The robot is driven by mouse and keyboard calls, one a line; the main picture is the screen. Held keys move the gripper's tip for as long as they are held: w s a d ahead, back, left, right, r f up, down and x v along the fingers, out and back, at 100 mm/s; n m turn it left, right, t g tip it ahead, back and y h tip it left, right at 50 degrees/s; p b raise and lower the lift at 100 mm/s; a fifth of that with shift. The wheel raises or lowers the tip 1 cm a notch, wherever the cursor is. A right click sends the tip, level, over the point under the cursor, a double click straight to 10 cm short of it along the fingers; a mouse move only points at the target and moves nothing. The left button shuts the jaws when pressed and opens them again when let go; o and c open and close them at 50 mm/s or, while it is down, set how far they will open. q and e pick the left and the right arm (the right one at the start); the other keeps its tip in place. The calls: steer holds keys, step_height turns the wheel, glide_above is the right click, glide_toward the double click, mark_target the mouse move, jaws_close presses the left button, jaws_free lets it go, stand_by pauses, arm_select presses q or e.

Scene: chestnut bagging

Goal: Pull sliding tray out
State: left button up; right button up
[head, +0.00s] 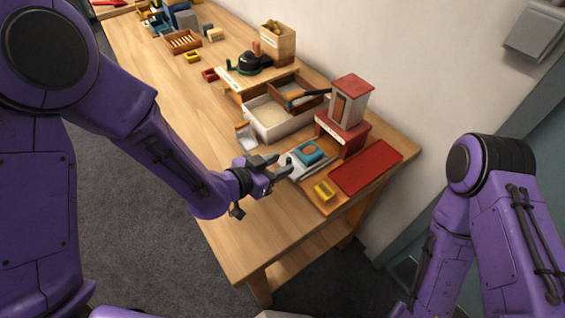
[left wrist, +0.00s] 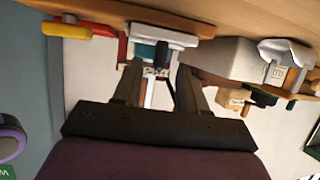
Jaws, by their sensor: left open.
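A pale grey tray (head: 293,173) with a blue block (head: 308,152) on it lies in front of the red-and-cream tower (head: 347,103) with its red base. My left gripper (head: 280,166) is open at the tray's near left end, its fingertips close to a small knob there. In the left wrist view the open fingers (left wrist: 160,78) point at the pale tray (left wrist: 168,37) with a dark knob between or just beyond the tips. I cannot tell if they touch it. My right gripper is out of view.
The front of the wooden table (head: 250,228) is clear.

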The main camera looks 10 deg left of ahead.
arm_select(q)
steer(key=shift+v, duration=1.2)
steer(key=p+v, duration=0.6)
steer(key=shift+p, duration=0.3)
